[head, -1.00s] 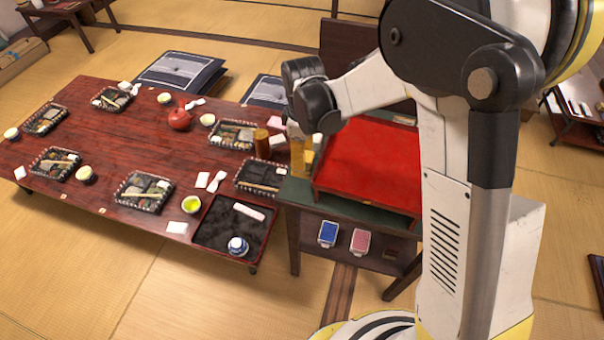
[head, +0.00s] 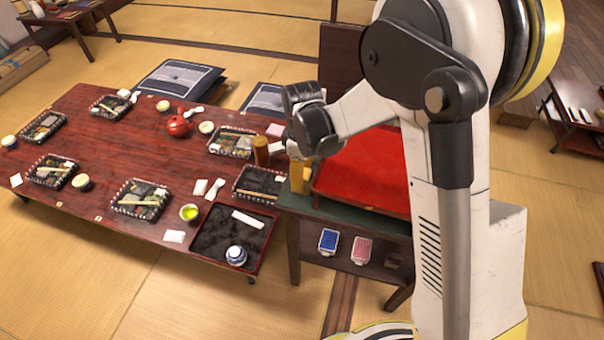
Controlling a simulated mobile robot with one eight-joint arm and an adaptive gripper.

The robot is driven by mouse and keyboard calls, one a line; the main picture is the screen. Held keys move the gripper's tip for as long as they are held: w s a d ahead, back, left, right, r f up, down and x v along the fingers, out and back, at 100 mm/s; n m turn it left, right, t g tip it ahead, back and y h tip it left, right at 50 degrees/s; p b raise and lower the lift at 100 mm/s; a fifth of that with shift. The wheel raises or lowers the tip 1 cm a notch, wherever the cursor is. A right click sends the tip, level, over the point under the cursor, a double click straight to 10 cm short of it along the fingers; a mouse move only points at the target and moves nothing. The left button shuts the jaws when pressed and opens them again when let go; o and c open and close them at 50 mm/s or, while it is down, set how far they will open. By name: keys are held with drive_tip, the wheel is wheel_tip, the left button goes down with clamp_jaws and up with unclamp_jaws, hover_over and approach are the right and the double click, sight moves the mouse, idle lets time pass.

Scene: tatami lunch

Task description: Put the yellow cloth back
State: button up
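I cannot make out a yellow cloth in the head view. My gripper (head: 297,150) hangs at the left end of the side stand (head: 330,206), by the right edge of the low red-brown table. Its fingers are mostly hidden behind my wrist, so I cannot tell whether it is open or shut, or whether it holds anything. A tan upright cylinder (head: 299,180) stands on the stand just below it. A brown cylinder (head: 262,152) stands on the table to its left.
A raised red top (head: 362,172) covers much of the stand, partly behind my arm. Blue (head: 328,241) and pink (head: 361,250) packs lie on its shelf. The table (head: 115,180) carries several meal trays, cups and a red teapot (head: 179,126). Open tatami lies in front.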

wheel_tip(320, 180, up, 12)
drive_tip(key=p, duration=0.4)
drive_tip(key=shift+r+p, duration=0.25)
drive_tip(key=shift+p, duration=0.15)
drive_tip(key=s+d+r+m+t, duration=0.4)
drive_tip(key=s+d+r+m, duration=0.3)
drive_tip(key=s+d+r, duration=0.3)
drive_tip(key=s+d+r+m+t, duration=0.2)
drive_tip(key=s+d+m+t, duration=0.1)
drive_tip(key=s+d+m, duration=0.2)
drive_tip(key=s+m, duration=0.2)
drive_tip(key=s, duration=0.1)
drive_tip(key=shift+d+r, duration=0.25)
drive_tip(key=shift+r, duration=0.05)
drive_tip(key=shift+w+d, duration=0.1)
